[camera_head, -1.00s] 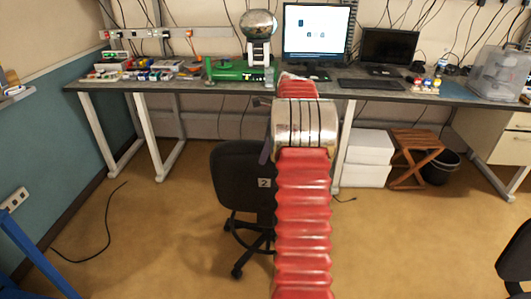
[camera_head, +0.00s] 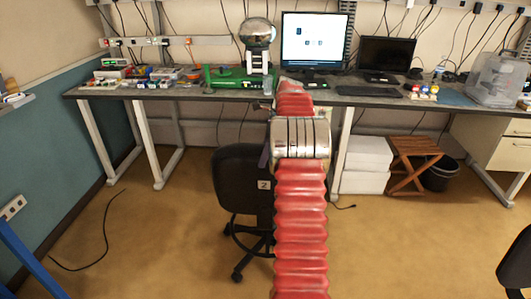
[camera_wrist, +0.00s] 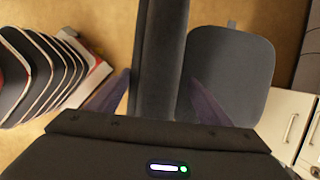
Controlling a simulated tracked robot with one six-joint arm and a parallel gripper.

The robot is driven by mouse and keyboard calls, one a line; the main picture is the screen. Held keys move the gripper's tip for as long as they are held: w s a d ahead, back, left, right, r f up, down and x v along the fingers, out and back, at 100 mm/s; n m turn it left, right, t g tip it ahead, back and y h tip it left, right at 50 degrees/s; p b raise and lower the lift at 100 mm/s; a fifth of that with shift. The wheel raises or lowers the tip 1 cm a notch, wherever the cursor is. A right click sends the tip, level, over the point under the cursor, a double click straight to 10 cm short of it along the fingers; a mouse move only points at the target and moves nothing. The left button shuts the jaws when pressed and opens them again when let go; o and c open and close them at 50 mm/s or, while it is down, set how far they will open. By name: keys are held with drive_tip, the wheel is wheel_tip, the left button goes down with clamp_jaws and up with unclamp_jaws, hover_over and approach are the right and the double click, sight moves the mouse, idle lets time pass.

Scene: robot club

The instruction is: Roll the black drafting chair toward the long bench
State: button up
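The black drafting chair (camera_head: 240,180) stands on the floor in front of the long bench (camera_head: 230,96), its backrest toward me. My red ribbed arm covers its right part in the head view. My gripper (camera_wrist: 160,77) shows in the wrist view with one dark finger on each side of the chair's backrest (camera_wrist: 157,40). The fingertips are close to its two faces; whether they press on it I cannot tell. The grey-black seat (camera_wrist: 231,70) lies to the right of the backrest there. In the head view the gripper is mostly hidden behind the arm.
White boxes (camera_head: 367,165), a wooden folding stool (camera_head: 414,160) and a dark bin (camera_head: 440,175) stand under the bench at right. A black cable (camera_head: 106,235) lies on the floor at left. Another chair (camera_head: 517,262) shows at the right edge.

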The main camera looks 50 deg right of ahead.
drive_tip(key=shift+r, duration=4.9)
drive_tip(key=shift+a+r, duration=0.1)
drive_tip(key=shift+a, duration=0.05)
drive_tip(key=s+a+r+n+h, duration=0.1)
drive_tip(key=a+r+n, duration=0.25)
drive_tip(key=a, duration=0.65)
drive_tip(key=s+a+r+n, duration=0.1)
drive_tip(key=a+r+n, duration=0.3)
drive_tip(key=a, duration=0.6)
drive_tip(key=s+a+r+n+h, duration=0.1)
drive_tip(key=s+a+r+n, duration=0.15)
drive_tip(key=a+n, duration=0.55)
drive_tip(key=s+a+f+n+t, duration=0.1)
drive_tip(key=s+a+n, duration=0.2)
drive_tip(key=s+a, duration=0.3)
drive_tip(key=s+a+f+n+t, duration=0.1)
drive_tip(key=s+a+n, duration=0.15)
drive_tip(key=a, duration=0.55)
drive_tip(key=s+a+f+n, duration=0.7)
drive_tip(key=s, duration=0.4)
drive_tip(key=shift+s+f+t, duration=0.4)
